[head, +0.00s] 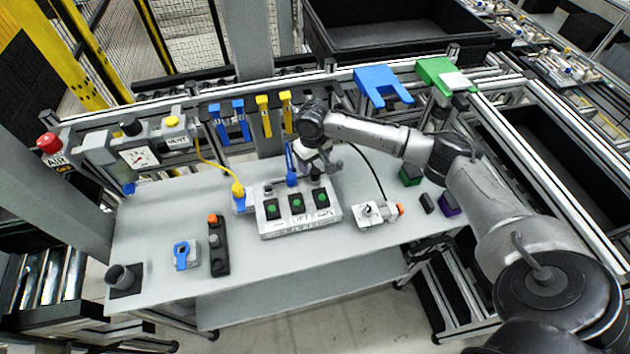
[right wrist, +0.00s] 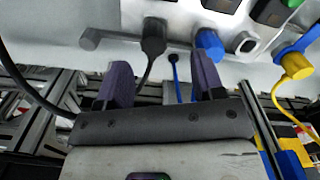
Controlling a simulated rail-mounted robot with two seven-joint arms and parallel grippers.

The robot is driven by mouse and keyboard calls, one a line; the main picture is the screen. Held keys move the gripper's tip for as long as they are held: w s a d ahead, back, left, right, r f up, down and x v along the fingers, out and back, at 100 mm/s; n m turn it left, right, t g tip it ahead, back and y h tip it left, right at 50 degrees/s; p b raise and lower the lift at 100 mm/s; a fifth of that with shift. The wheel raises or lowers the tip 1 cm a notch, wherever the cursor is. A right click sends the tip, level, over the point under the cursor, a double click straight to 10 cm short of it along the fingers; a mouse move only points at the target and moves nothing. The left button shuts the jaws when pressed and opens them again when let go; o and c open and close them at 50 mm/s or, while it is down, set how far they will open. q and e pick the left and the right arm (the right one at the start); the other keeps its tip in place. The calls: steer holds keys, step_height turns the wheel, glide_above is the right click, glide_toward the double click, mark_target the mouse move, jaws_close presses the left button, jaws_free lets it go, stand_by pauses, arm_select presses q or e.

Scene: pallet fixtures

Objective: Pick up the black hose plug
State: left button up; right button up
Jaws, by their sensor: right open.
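The black hose plug (right wrist: 153,38) stands in the back of the grey box with green buttons (head: 297,208); its hose runs down from it in the right wrist view. In the head view my right gripper (head: 318,167) is over the back right of this box and largely hides the plug. In the right wrist view my right gripper (right wrist: 162,82) is open. Its two purple fingers stand apart, with the plug beyond and between their tips, nearer the left one. The right fingertip is close to the blue plug (right wrist: 208,43). My left gripper is not in view.
A yellow plug (head: 238,190) with a yellow hose is left of the box. A small grey block with an orange knob (head: 378,212) is to its right. Blue (head: 383,84) and green (head: 444,74) brackets sit on the back rail.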

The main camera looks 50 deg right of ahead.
mark_target(314, 170)
steer(key=shift+w+d+r, duration=0.1)
steer(key=shift+w+d, duration=0.1)
steer(key=shift+d, duration=0.45)
steer(key=shift+f, duration=0.35)
steer(key=f, duration=0.5)
steer(key=shift+a+f, duration=0.2)
steer(key=shift+f, duration=0.5)
steer(key=c, duration=1)
steer(key=shift+r, duration=0.1)
